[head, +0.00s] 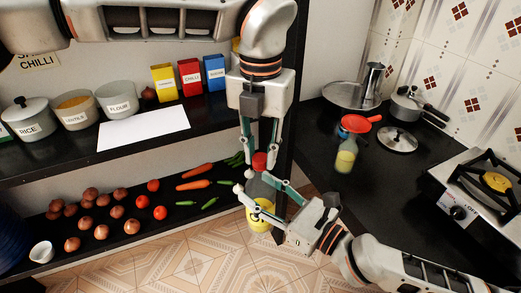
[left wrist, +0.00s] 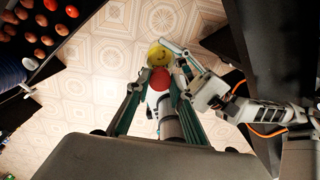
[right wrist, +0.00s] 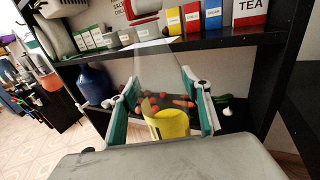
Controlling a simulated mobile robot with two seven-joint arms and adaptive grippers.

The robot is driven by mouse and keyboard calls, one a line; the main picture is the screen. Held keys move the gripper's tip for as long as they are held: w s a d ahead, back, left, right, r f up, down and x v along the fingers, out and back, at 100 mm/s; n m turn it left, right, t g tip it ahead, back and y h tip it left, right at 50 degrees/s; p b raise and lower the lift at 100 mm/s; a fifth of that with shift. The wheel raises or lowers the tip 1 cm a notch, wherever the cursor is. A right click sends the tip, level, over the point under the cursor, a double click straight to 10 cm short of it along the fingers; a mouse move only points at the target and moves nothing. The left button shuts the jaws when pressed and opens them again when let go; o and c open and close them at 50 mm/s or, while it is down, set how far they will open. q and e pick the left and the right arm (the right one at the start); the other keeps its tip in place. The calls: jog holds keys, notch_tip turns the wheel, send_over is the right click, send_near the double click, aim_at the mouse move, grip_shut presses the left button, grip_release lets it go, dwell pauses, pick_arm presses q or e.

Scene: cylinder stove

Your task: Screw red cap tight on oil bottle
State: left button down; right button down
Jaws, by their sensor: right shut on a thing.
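The clear oil bottle (head: 262,190) with a yellow lower part stands upright above the floor, in front of the shelf. My right gripper (head: 264,200) is shut around its body; the right wrist view shows the bottle (right wrist: 165,100) between both fingers. The red cap (head: 260,161) sits at the bottle's top. My left gripper (head: 260,152) points down from above, its fingertips around the cap. In the left wrist view the cap (left wrist: 160,79) lies between the parted fingertips, with a gap beside it. Whether the cap is threaded on cannot be seen.
The shelf (head: 70,172) holds labelled pots, spice boxes and vegetables. Free floor lies below the bottle.

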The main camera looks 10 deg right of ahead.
pick_arm(q)
jog(key=c, duration=1.7)
grip_release()
jog(key=shift+r, duration=0.1)
notch_tip(320, 180, up, 12)
